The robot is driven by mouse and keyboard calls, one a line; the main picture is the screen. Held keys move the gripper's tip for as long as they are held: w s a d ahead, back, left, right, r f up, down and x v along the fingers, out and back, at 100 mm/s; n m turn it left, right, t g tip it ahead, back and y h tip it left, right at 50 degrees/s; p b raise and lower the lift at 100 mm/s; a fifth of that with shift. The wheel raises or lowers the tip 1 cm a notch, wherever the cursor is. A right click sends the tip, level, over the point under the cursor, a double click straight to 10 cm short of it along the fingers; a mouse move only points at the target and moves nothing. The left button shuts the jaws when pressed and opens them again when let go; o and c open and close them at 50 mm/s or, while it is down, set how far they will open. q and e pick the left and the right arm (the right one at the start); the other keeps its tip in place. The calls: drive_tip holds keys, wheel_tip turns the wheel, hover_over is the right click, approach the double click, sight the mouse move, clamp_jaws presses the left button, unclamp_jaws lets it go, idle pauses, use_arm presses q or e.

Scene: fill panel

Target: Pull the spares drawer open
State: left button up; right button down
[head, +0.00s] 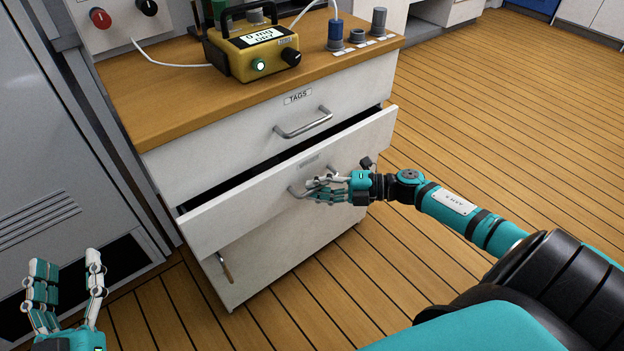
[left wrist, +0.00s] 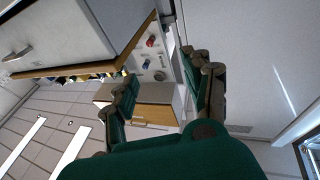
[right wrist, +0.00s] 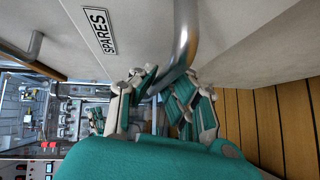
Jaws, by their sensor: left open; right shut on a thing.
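The spares drawer (head: 250,205) is the middle white drawer of the cabinet in the head view. It stands partly out, with a dark gap above its front. Its SPARES label (right wrist: 97,31) and metal bar handle (right wrist: 186,40) show in the right wrist view. My right gripper (head: 315,188) is shut on that handle, its fingers around the bar; it also shows in the right wrist view (right wrist: 165,95). My left gripper (head: 68,270) is open and empty at the lower left of the head view, apart from the cabinet. The drawer's inside is mostly hidden.
The tags drawer (head: 240,135) above is shut. A lower door (head: 270,268) is below. A yellow meter (head: 250,50) and several small cylinders stand on the wooden top (head: 180,105). A grey cabinet (head: 60,130) is at left. Floor (head: 500,120) to the right is clear.

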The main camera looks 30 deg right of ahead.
use_arm(q)
drive_tip(key=s+a+f+g+y+p, duration=0.2)
drive_tip(key=s+f+g, duration=0.1)
drive_tip(key=f+g, duration=0.3)
drive_tip(key=s+a+f+g+y+p, duration=0.1)
drive_tip(key=s+f+g+p, duration=0.2)
drive_tip(key=f, duration=0.5)
drive_tip(key=s+a+f+g+y+p, duration=0.2)
drive_tip(key=s+a+f+g+p, duration=0.15)
drive_tip(key=s+g, duration=0.6)
drive_tip(key=shift+n+t, duration=0.4)
drive_tip(key=shift+t, duration=0.35)
drive_tip(key=shift+a+f+p, duration=0.15)
drive_tip(key=shift+f+p, duration=0.2)
drive_tip(key=shift+f, duration=2.35)
use_arm(e)
drive_tip(key=s+d, duration=0.1)
drive_tip(key=s, duration=1.5)
drive_tip(key=shift+s+d+r, duration=0.25)
drive_tip(key=shift+s+d, duration=0.05)
drive_tip(key=shift+s, duration=0.1)
drive_tip(key=c, duration=1.4)
unclamp_jaws()
drive_tip(key=shift+s, duration=0.1)
drive_tip(key=shift+f, duration=0.15)
